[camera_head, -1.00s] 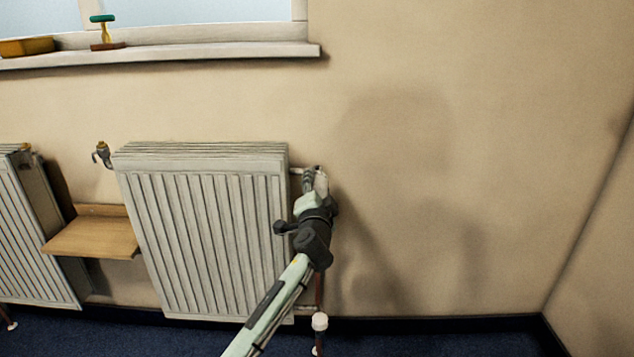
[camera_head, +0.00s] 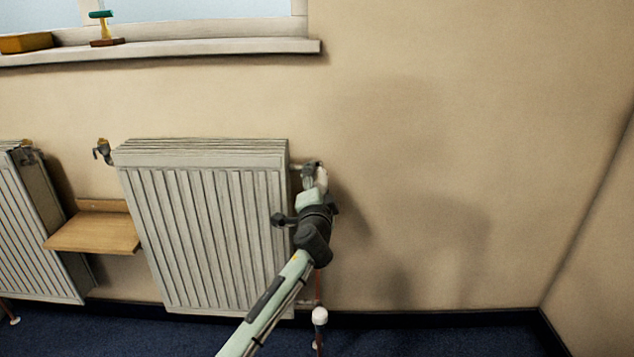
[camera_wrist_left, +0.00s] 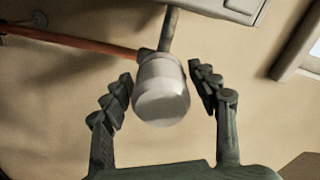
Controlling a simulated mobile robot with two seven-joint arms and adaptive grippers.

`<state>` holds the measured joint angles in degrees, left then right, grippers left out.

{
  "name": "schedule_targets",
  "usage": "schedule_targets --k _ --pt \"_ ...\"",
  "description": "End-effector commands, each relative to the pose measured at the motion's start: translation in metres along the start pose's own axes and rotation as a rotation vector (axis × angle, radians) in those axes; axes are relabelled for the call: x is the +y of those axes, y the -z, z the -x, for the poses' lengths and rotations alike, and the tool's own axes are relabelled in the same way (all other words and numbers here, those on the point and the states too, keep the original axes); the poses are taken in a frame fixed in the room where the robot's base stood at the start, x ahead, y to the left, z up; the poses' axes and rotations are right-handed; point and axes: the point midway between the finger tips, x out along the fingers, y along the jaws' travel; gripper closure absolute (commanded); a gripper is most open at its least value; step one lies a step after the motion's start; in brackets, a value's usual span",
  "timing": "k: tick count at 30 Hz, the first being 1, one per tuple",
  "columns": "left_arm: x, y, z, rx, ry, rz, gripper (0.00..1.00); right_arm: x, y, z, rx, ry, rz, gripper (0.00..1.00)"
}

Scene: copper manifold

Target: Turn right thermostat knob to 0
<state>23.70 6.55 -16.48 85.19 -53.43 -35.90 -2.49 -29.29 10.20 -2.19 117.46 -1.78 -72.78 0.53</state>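The white thermostat knob (camera_head: 321,180) is at the upper right corner of the ribbed radiator (camera_head: 215,235), partly hidden by my gripper in the head view. In the left wrist view the knob (camera_wrist_left: 161,92) is a smooth white cylinder with its rounded end facing the camera. No scale marks can be read on it. My left gripper (camera_head: 314,176) reaches the knob from below. In the left wrist view its two dark fingers (camera_wrist_left: 161,84) stand on either side of the knob, with narrow gaps showing, so it looks open around it. My right gripper is not in view.
A copper pipe (camera_wrist_left: 85,40) runs to the valve behind the knob. A white-capped fitting (camera_head: 320,316) stands low by the floor. A wooden shelf (camera_head: 95,233) sits left of the radiator. The wall to the right is clear.

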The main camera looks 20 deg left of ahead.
Motion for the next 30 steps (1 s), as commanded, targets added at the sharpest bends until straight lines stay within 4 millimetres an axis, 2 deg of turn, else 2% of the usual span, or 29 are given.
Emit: schedule_targets --k 9,13,17,24,30 --pt "-0.001 0.0 0.001 0.001 0.0 0.003 0.34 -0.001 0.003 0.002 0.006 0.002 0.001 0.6" --pt "0.001 0.0 0.011 0.001 -0.001 0.004 0.34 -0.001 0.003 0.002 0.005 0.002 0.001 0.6" --pt "0.001 0.0 0.034 0.002 -0.002 0.005 0.34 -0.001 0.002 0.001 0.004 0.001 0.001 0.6" --pt "0.001 0.0 0.086 0.001 -0.003 0.003 0.34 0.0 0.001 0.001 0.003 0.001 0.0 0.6" --pt "0.0 0.0 0.113 0.0 0.0 0.003 0.34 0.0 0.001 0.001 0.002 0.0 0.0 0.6"
